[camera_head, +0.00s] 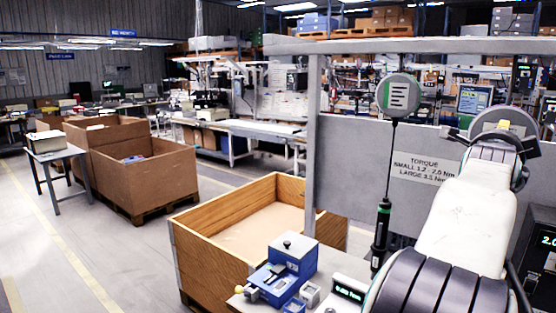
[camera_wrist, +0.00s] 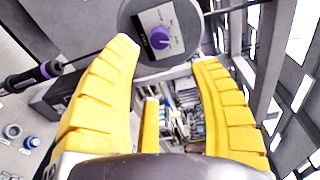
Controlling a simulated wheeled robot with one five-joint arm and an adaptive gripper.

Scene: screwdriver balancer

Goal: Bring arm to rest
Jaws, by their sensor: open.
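A black screwdriver with a purple band (camera_wrist: 38,75) lies across the left of that view. Another round balancer (camera_head: 503,120) is partly behind my arm.
The grey frame (camera_head: 314,130) and its panel with a torque label (camera_head: 423,170) stand close to my arm. A blue device (camera_head: 283,270) and a small display (camera_head: 348,291) are on the bench. A wooden crate (camera_head: 205,265) is left of it.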

